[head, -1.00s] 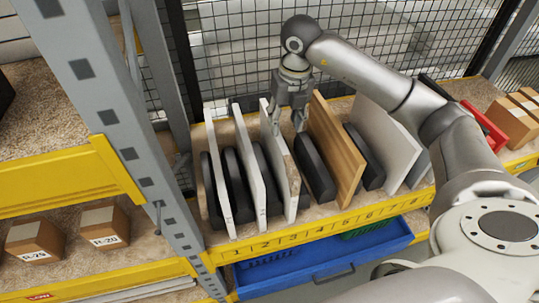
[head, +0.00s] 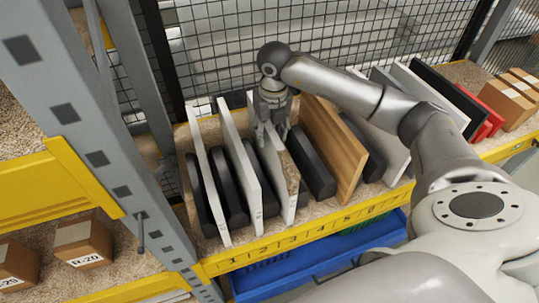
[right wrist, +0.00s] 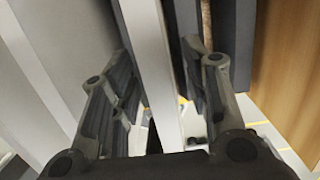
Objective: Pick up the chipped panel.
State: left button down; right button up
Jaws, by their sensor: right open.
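The chipped panel (head: 286,172) is a white board standing upright on edge in the rack, third from the left, with a rough brown patch on its near edge. My right gripper (head: 273,138) is over its upper edge, fingers pointing down and open. In the right wrist view, a white panel (right wrist: 150,62) runs between the two spread fingers of the gripper (right wrist: 165,95). Gaps show beside it, and I cannot tell whether either finger touches it. My left gripper is not in view.
Two white panels (head: 208,170) stand to the left between black dividers (head: 229,190). A wooden panel (head: 333,145) stands close on the right, with more panels beyond. A yellow numbered rail (head: 300,232) edges the shelf, above a blue bin (head: 300,268). Wire mesh stands behind.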

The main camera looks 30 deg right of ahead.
aim_at(269, 157)
jog(key=f+p, duration=0.1)
jog(key=f, duration=0.2)
jog(key=f+p, duration=0.1)
jog(key=f, duration=0.1)
jog(key=shift+w+p, duration=0.3)
jog(key=shift+w, duration=0.1)
jog(key=shift+f, duration=0.3)
grip_shut()
jog(key=shift+w+d+r, duration=0.1)
jog(key=shift+w+r, duration=0.05)
jog(key=shift+w, duration=0.05)
